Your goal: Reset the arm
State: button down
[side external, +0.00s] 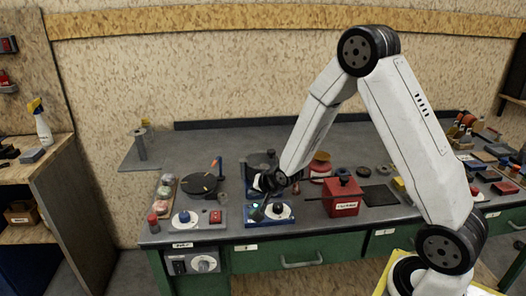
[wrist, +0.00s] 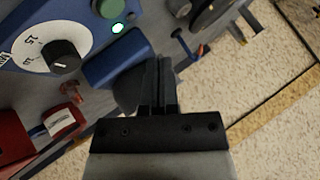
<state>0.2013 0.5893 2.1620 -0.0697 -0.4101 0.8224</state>
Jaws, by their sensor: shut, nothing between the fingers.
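My gripper (wrist: 158,65) points away from the camera in the wrist view, its two dark fingers together with nothing between them. In the side external view my arm bends down from a high elbow, and my gripper (side external: 262,199) is low over the workbench, small and dark there. It is just above or beside a blue control box (side external: 268,221) with a dial; I cannot tell whether they touch. In the wrist view the blue box (wrist: 118,58) lies left of the fingers, with a white dial (wrist: 45,50) and a lit green lamp (wrist: 117,28).
The grey bench top (side external: 240,135) is clear toward the back. A red box (side external: 342,197) stands right of my gripper. Many small items crowd the right end.

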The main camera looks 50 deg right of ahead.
jog(key=s+a+r+n+g, duration=0.1)
jog(key=s+a+n+g, duration=0.1)
jog(key=s, duration=0.4)
jog(key=s+a+r+n+g+y, duration=0.1)
jog(key=s+a+r+n+g, duration=0.1)
jog(key=s+a+n, duration=0.2)
jog(key=s+a+r+n+g, duration=0.2)
jog(key=s+a+n, duration=0.1)
jog(key=s, duration=0.6)
jog(key=shift+s+r+n, duration=0.2)
jog(key=shift+r+n, duration=0.05)
jog(key=shift+n, duration=0.65)
